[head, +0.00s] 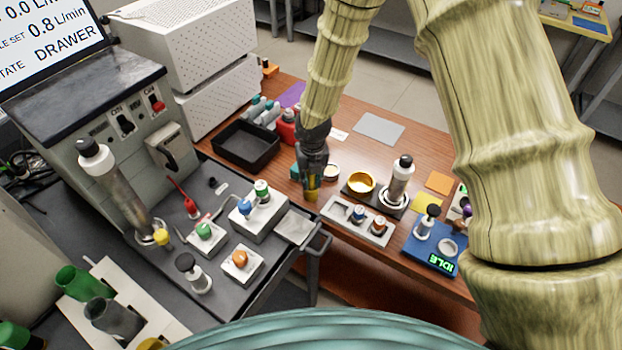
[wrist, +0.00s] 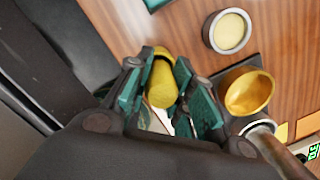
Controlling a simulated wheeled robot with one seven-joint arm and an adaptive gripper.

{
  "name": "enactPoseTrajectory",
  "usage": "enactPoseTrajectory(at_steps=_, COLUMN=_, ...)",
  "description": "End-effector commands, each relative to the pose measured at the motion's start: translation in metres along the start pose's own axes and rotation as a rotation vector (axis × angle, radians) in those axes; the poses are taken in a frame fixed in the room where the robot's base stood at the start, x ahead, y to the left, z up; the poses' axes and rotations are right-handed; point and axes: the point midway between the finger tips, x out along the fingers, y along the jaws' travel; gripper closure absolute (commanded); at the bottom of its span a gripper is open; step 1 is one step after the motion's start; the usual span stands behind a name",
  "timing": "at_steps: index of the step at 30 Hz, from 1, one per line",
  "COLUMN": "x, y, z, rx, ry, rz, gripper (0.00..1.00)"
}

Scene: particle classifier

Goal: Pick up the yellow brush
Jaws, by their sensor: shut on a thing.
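The yellow brush (wrist: 162,84) shows in the wrist view between the two teal finger pads of my gripper (wrist: 160,92). The pads are closed on its sides. In the head view my gripper (head: 312,180) points down at the near edge of the wooden table, and a small yellow part of the brush (head: 311,194) shows below the fingertips. The rest of the brush is hidden by the fingers. I cannot tell whether the brush touches the table.
Right of my gripper are a white-rimmed dish (head: 331,171), a yellow bowl (head: 361,184) and a metal cylinder (head: 400,180). A black tray (head: 246,147) lies to the left. A grey rack (head: 357,221) is close in front. The grey sheet (head: 379,129) lies flat behind.

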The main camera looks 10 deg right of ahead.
Motion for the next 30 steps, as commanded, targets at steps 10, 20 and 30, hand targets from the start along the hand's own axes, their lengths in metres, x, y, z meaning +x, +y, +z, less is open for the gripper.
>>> enactPoseTrajectory(at_steps=10, x=-0.042, y=0.000, z=0.007, rx=0.003, ry=-0.004, rz=0.003, gripper=0.97)
enactPoseTrajectory(at_steps=20, x=-0.087, y=0.000, z=0.012, rx=0.002, ry=-0.003, rz=0.002, gripper=0.97)
enactPoseTrajectory(at_steps=30, x=-0.098, y=0.000, z=0.012, rx=0.000, ry=-0.001, rz=0.000, gripper=0.97)
